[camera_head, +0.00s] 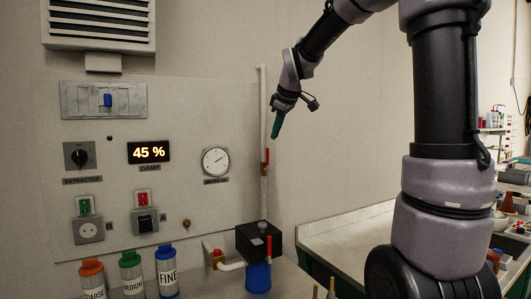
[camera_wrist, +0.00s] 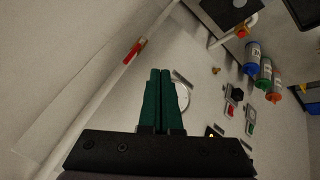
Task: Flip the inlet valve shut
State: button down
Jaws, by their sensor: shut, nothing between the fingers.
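My gripper (camera_head: 275,134) has green fingers pressed together, with nothing between them. It hangs in the air near the vertical white pipe. In the wrist view my gripper (camera_wrist: 160,72) points toward the panel. A red-handled valve (camera_head: 266,157) sits on that pipe, below and left of the fingertips; its handle lies along the pipe. It also shows in the wrist view (camera_wrist: 134,51), left of and apart from the fingers. Another red-handled valve (camera_head: 207,249) is on the low pipe left of the black box. No readable label shows which is the inlet valve.
A black box (camera_head: 258,241) with a blue vessel (camera_head: 258,276) stands low by the wall, a red upright part beside it. A wall panel carries a damp display (camera_head: 149,152) and a round gauge (camera_head: 215,161). Labelled bottles (camera_head: 167,272) stand at lower left. A bench (camera_head: 345,240) is at right.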

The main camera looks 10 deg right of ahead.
aim_at(268, 151)
jog(key=w, duration=0.1)
jog(key=w+n, duration=0.1)
jog(key=w, duration=0.1)
jog(key=shift+a+f, duration=0.1)
jog(key=shift+a, duration=0.2)
jog(key=shift+f, duration=0.1)
jog(key=x, duration=0.3)
jog(key=w+d+x, duration=0.1)
jog(key=x, duration=0.3)
jog(key=r+x, duration=0.1)
jog(key=x, duration=0.3)
jog(key=shift+w+d, duration=0.25)
jog(key=shift+w, duration=0.15)
jog(key=shift+w+d, duration=0.2)
jog(key=shift+w, duration=0.35)
